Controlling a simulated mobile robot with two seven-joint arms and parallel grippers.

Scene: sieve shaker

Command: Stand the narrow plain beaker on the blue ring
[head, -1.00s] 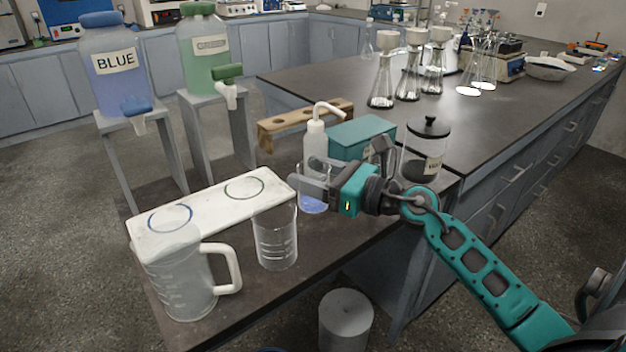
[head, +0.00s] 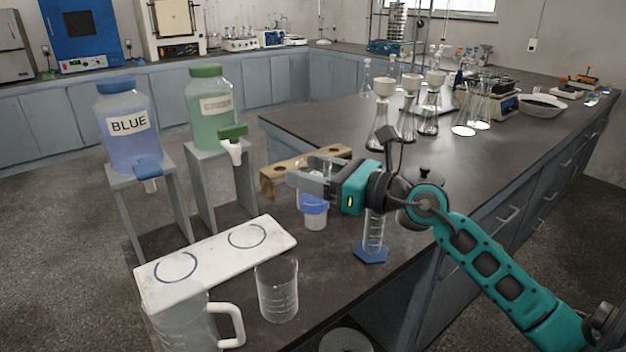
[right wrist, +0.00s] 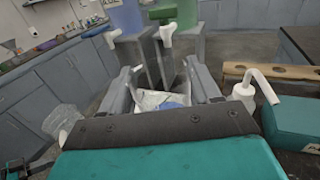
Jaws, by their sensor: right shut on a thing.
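My right gripper (head: 308,180) is shut on the narrow plain beaker, a clear glass with blue liquid (head: 313,204) in its bottom. The beaker looks upright and is held above the bench, right of the white mat (head: 205,258). In the right wrist view, blue (right wrist: 173,104) shows between the fingers (right wrist: 168,88). The blue ring (head: 176,267) is on the left part of the mat, bare, with a green ring (head: 247,236) right of it.
A clear marked beaker (head: 277,290) and a handled jug (head: 190,322) stand in front of the mat. Blue (head: 127,135) and green (head: 208,110) dispensers stand behind it. A wash bottle (head: 316,222), a wooden rack (head: 285,174) and a blue-footed cylinder (head: 372,245) are near the gripper.

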